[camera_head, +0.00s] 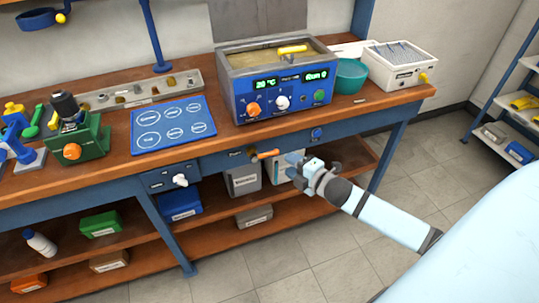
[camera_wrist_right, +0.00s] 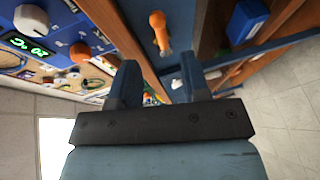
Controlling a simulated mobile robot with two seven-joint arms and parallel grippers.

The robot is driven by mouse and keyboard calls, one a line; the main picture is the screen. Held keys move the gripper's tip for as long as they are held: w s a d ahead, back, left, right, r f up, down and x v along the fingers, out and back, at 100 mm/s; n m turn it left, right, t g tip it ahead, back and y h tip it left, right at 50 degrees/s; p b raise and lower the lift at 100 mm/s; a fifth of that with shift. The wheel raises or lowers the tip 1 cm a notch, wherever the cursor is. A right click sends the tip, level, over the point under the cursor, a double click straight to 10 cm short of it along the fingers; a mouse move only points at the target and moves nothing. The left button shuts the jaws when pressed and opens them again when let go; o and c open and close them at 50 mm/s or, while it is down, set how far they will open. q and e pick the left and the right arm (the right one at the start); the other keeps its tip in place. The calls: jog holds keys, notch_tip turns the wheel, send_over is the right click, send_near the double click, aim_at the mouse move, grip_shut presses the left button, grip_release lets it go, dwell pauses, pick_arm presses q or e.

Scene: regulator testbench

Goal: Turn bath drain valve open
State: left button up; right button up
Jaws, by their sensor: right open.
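The drain valve appears as an orange lever (camera_head: 266,154) on the blue front rail of the bench, below the water bath (camera_head: 279,83). In the head view the lever points right, toward my gripper. In the right wrist view the orange lever (camera_wrist_right: 158,30) shows beyond the fingertips, near the gap between them. My right gripper (camera_head: 294,166) is open and empty, just right of the lever and apart from it. Its two blue fingers (camera_wrist_right: 158,78) are spread in the wrist view. The label beside the valve is too small to read. My left gripper is not in view.
The bath front has an orange knob (camera_head: 253,109), a white knob (camera_head: 282,102) and a green button (camera_head: 319,96). A teal bowl (camera_head: 350,75) stands right of it. A white knob (camera_head: 180,180) is on the rail at left. Lower shelves hold bins; the floor at right is clear.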

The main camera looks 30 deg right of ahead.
aim_at(271, 152)
jog(key=x, duration=0.9)
jog(key=shift+a+b, duration=0.1)
jog(key=shift+b, duration=0.25)
grip_shut()
